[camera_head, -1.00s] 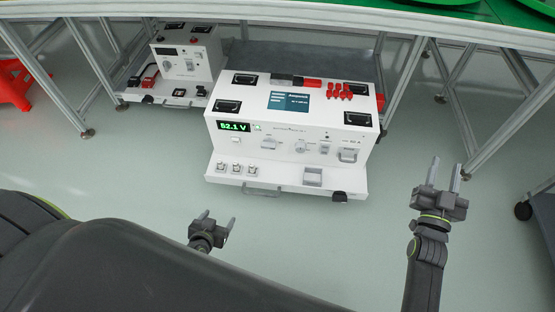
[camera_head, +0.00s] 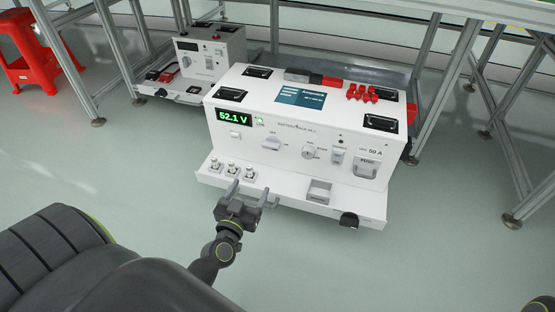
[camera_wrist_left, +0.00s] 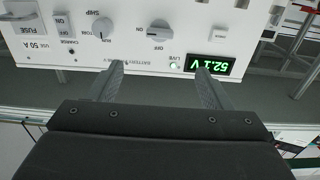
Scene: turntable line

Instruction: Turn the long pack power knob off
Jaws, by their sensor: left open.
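The long pack (camera_head: 235,165) is a big white box on the floor. Its power knob (camera_head: 272,143) is light grey, on the front face. In the left wrist view, which is upside down, the knob (camera_wrist_left: 161,31) lies about level, in line with the ON mark; OFF is printed beside it. The lit display (camera_head: 233,118) reads 52.1 V, and the LIVE lamp (camera_head: 260,121) is green. My left gripper (camera_head: 252,192) is open and empty, below and in front of the knob, apart from it. My right gripper is out of view.
The rotary knob (camera_head: 309,151), charge switch (camera_head: 337,156) and fuse handle (camera_head: 366,168) are right of the power knob. A smaller white unit (camera_head: 225,45) stands behind left. Table legs flank both.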

